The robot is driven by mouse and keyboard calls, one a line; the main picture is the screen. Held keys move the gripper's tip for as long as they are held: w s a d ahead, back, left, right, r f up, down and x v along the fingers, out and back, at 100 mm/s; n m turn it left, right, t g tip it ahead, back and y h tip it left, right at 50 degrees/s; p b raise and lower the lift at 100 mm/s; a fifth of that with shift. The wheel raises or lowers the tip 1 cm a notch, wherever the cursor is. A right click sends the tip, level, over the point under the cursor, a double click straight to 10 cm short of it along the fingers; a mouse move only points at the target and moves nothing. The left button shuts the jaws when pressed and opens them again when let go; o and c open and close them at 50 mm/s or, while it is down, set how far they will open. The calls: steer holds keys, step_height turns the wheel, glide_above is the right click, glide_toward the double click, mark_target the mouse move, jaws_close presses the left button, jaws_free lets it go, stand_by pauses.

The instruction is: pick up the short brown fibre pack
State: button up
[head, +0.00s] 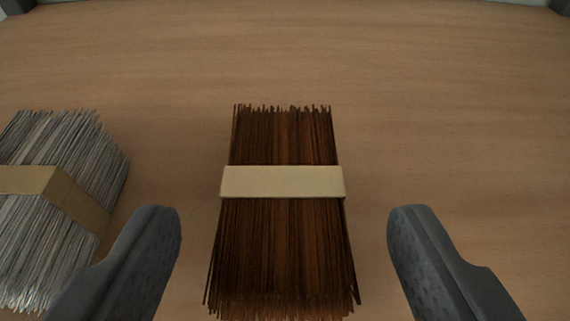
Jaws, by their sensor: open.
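The brown fibre pack (282,245) lies on the wooden table in the middle of the head view. A pale paper band (282,182) wraps around it. Its near end reaches close to the bottom edge of the picture. My gripper (283,228) is open, with one dark grey finger to the left of the pack and one to the right. There is a gap between each finger and the pack, and nothing is held. I cannot tell how high the fingertips are above the table.
A grey-white fibre pack (45,235) with a tan band lies at the left, partly cut off by the picture edge. My left finger is close to it in the picture. The wooden table (440,100) is clear behind the brown pack and to the right.

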steer(key=shift+w+f, duration=0.25)
steer(key=shift+w, duration=0.15)
steer(key=shift+c, duration=0.3)
steer(key=c, duration=1)
steer(key=shift+r, duration=0.1)
